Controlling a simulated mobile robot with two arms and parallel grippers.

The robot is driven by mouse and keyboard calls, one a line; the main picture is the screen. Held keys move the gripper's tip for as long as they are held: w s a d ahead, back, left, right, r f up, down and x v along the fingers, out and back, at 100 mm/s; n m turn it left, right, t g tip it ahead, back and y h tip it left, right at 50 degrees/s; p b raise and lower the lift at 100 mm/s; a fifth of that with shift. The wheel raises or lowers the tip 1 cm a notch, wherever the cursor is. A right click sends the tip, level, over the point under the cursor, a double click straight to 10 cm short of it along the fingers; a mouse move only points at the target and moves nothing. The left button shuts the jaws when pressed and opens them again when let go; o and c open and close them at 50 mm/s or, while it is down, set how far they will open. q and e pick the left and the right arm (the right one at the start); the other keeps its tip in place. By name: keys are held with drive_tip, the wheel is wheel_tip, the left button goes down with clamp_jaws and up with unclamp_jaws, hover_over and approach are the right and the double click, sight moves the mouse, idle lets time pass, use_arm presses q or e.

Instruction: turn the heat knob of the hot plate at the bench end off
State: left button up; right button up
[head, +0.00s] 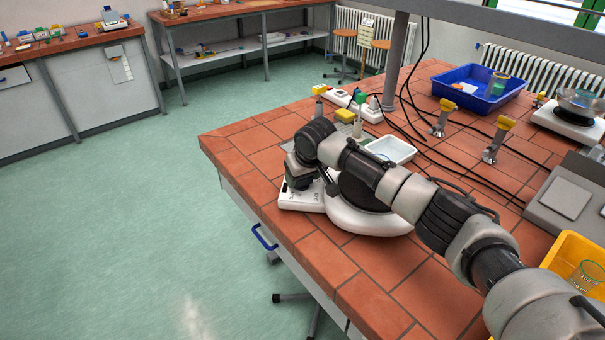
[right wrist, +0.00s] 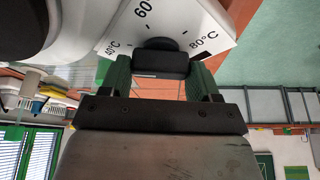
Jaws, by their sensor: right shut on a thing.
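The hot plate (head: 372,222) sits at the near end of the tiled bench, with a white body and a dark round heating plate partly hidden by my right arm. Its control panel faces the bench edge. In the right wrist view, a black heat knob (right wrist: 160,66) stands on the white panel (right wrist: 196,22), marked 40, 60 and 80 °C. My right gripper (head: 302,178) is at the panel, its green fingers (right wrist: 161,74) shut on the knob from both sides. The knob is hidden in the head view. I cannot tell where its pointer stands. My left gripper is not in view.
A white tray (head: 391,149) and a power strip (head: 352,104) lie behind the hot plate. Black cables cross the bench. Gas taps (head: 442,117), a blue crate (head: 462,94) and a yellow crate (head: 566,249) stand to the right. The floor at left is clear.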

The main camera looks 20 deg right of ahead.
drive_tip(key=shift+r+n+y+p, duration=0.15)
drive_tip(key=shift+n+y+p, duration=0.45)
drive_tip(key=shift+n, duration=0.5)
drive_tip(key=n, duration=0.2)
drive_tip(key=shift+n+g+y, duration=0.3)
drive_tip(key=shift+n+y, duration=0.1)
drive_tip(key=n, duration=0.2)
drive_tip(key=shift+w+f+n+g+y, duration=0.1)
drive_tip(key=shift+f+n+g+y, duration=0.1)
drive_tip(key=shift+n+g+y, duration=0.15)
drive_tip(key=shift+d+n+g+y+b, duration=0.1)
drive_tip(key=shift+n+g+y+b, duration=0.35)
drive_tip(key=shift+n+b, duration=0.9)
drive_tip(key=shift+r+n, duration=0.1)
drive_tip(key=shift+n, duration=0.4)
drive_tip(key=o, duration=0.9)
